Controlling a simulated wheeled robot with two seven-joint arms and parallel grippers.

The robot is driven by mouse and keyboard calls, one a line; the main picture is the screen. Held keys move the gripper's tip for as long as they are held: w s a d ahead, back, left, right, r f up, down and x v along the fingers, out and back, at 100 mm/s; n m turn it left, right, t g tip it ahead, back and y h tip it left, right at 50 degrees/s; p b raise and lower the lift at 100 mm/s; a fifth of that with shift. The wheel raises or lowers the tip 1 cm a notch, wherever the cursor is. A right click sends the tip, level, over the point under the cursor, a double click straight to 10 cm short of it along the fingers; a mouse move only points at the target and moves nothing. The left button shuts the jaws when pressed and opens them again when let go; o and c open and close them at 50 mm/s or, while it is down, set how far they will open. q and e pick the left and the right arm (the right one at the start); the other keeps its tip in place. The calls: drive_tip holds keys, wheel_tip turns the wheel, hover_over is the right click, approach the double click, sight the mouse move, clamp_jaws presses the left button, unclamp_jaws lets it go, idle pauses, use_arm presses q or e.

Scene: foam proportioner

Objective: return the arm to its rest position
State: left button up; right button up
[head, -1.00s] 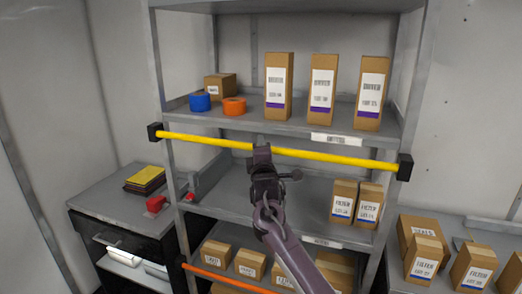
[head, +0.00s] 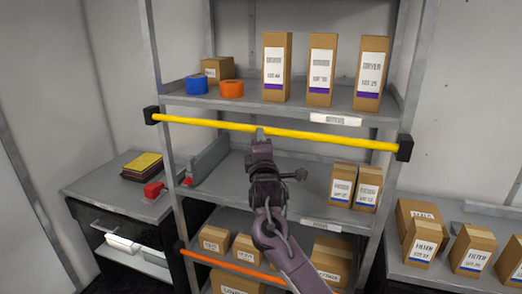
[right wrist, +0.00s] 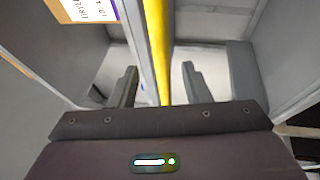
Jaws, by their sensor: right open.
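My right gripper (head: 260,133) is in the middle of the head view, in front of the rack. Its fingertips overlap the yellow bar (head: 340,141) across the rack's front. In the right wrist view the two dark fingers stand apart, and the yellow bar (right wrist: 156,45) shows in the gap between them. Nothing is gripped. I cannot tell whether the fingers touch the bar. My right arm reaches up from the bottom of the head view. My left gripper is not in view.
The rack's upper shelf (head: 235,103) holds tall boxes, a blue and an orange roll. The middle shelf holds two filter boxes (head: 355,186). An orange bar (head: 225,262) crosses lower down. A dark cabinet (head: 100,220) stands left, and a bench with boxes (head: 420,243) right.

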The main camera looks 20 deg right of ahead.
drive_tip(key=shift+s, duration=0.35)
drive_tip(key=shift+f, duration=0.1)
drive_tip(key=s+d+f+m+g+y, duration=0.1)
drive_tip(key=s+f+m+g, duration=0.2)
drive_tip(key=f, duration=1.7)
drive_tip(key=s+d+f+m+g+y, duration=0.1)
drive_tip(key=s+f+g, duration=0.25)
drive_tip(key=f, duration=1.65)
drive_tip(key=s+d+f+m+g+b, duration=0.1)
drive_tip(key=s+f+m+g, duration=0.1)
drive_tip(key=s+f, duration=0.7)
drive_tip(key=s+f+m+g, duration=0.1)
drive_tip(key=s+f+g, duration=0.35)
drive_tip(key=f, duration=0.75)
drive_tip(key=s+f+m+g, duration=0.2)
drive_tip(key=s+f, duration=0.4)
drive_tip(key=s, duration=0.8)
drive_tip(key=s+d+f+m+g+y, duration=0.1)
drive_tip(key=s+f, duration=0.5)
drive_tip(key=s, duration=0.8)
drive_tip(key=s+f+m+g, duration=0.2)
drive_tip(key=s+f+m, duration=0.2)
drive_tip(key=s, duration=1)
wheel_tip(320, 180, down, 2)
drive_tip(key=shift+s+d+f+g+y, duration=0.15)
drive_tip(key=shift+s+g+y, duration=0.2)
drive_tip(key=shift+g+y, duration=0.05)
